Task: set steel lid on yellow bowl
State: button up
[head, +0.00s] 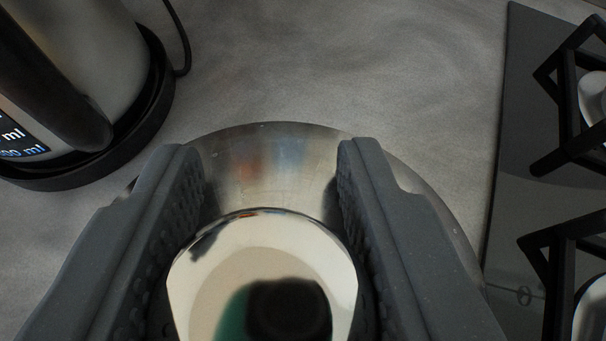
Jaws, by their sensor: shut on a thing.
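The steel lid (270,155) is a round, shiny metal disc at the bottom centre of the head view, with a polished knob (262,270) on top. My gripper (270,180) has its two grey padded fingers on either side of the knob and is shut on it. The lid's near part is hidden by the fingers and cut off by the picture's lower edge. The yellow bowl does not show in this view. I cannot tell how high the lid is above the counter or what is under it.
A steel kettle (105,50) on a black base (165,95) stands at the upper left, with a black cord behind it. A dark hob (520,130) with black pan supports (570,90) is at the right. The grey counter (330,60) beyond the lid is clear.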

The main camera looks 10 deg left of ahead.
aim_at(272, 269)
jog(key=shift+a+f+b, duration=0.1)
jog(key=shift+f+b, duration=0.65)
jog(key=shift+f, duration=1.45)
jog(key=shift+s, duration=0.1)
jog(key=shift+f, duration=0.1)
